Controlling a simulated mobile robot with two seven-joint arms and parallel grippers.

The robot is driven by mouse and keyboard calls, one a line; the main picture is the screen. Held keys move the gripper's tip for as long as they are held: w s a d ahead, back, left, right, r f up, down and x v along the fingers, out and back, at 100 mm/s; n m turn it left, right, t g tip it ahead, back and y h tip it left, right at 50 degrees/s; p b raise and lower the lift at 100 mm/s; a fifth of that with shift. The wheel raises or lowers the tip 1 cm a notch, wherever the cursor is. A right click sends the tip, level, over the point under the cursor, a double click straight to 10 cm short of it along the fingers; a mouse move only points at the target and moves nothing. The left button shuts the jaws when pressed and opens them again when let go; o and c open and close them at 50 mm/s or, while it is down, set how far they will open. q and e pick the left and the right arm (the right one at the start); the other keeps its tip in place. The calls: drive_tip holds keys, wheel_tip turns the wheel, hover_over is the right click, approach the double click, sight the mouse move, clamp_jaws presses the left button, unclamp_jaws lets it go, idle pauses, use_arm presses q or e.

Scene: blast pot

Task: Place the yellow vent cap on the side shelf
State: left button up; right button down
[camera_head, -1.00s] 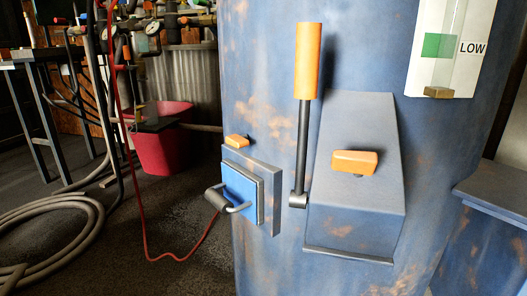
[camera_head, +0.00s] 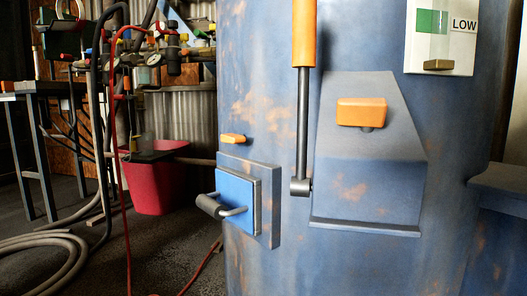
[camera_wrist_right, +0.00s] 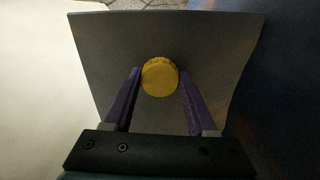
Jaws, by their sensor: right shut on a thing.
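The yellow vent cap (camera_wrist_right: 160,77) shows in the right wrist view as a round, ridged disc. My right gripper (camera_wrist_right: 160,78) has its purple fingers on either side of the cap and is shut on it. Behind the cap is a flat grey plate (camera_wrist_right: 220,48), which looks like the side shelf; I cannot tell if the cap touches it. In the head view the blue-grey side shelf (camera_head: 503,183) juts in at the right edge, cut off by the frame. No gripper and no cap show in the head view.
The blast pot (camera_head: 270,60) fills the middle. It bears an orange-handled lever (camera_head: 304,110), an orange knob (camera_head: 361,112) on a sloped cover, a small blue door (camera_head: 236,198) and a level gauge (camera_head: 440,35). Hoses (camera_head: 50,255) and a red bucket (camera_head: 155,185) are at left.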

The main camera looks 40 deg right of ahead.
drive_tip(key=shift+f, duration=0.15)
drive_tip(key=shift+c, duration=1)
unclamp_jaws()
wheel_tip(320, 180, up, 13)
drive_tip(key=p, duration=0.8)
drive_tip(key=shift+f, duration=0.2)
